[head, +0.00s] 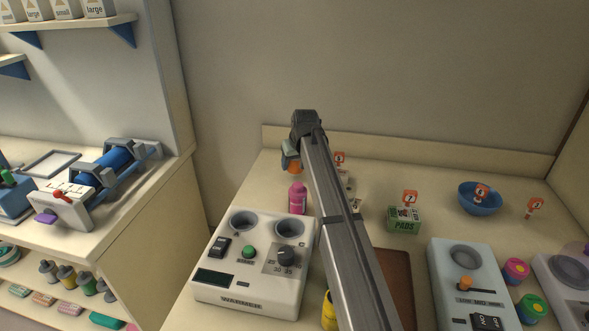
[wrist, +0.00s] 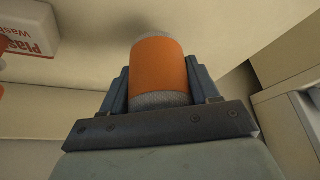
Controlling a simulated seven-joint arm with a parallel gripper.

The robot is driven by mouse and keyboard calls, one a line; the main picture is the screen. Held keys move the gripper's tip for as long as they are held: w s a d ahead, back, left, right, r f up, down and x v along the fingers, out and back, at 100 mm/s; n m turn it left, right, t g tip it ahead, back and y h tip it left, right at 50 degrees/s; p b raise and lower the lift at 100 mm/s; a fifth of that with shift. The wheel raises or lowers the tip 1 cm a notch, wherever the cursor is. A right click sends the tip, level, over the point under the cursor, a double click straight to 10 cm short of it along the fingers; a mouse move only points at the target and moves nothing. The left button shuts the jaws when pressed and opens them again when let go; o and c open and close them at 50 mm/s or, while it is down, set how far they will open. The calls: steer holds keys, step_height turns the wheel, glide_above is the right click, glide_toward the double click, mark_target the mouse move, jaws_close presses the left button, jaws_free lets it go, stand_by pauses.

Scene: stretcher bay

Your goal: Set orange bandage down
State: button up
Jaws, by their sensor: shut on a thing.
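The orange bandage (wrist: 160,72) is a roll with an orange band and grey ends. My gripper (wrist: 162,85) is shut on it, with a finger on either side. In the head view the bandage (head: 294,168) shows as a small orange patch under my gripper (head: 291,160), near the back of the counter, behind the pink bottle. My arm hides part of the counter there. I cannot tell whether the bandage touches the counter.
A pink bottle (head: 298,197) stands close in front of my gripper. The warmer (head: 250,298) is nearer. Right of my arm are a green pads box (head: 404,222), a blue bowl (head: 478,203) and a grey device (head: 450,290). Small numbered orange tags stand along the back.

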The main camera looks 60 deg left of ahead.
steer(key=shift+f, duration=1.25)
steer(key=shift+f, duration=0.15)
steer(key=o, duration=1.1)
steer(key=shift+c, duration=0.2)
steer(key=v, duration=1.2)
steer(key=shift+d, duration=0.1)
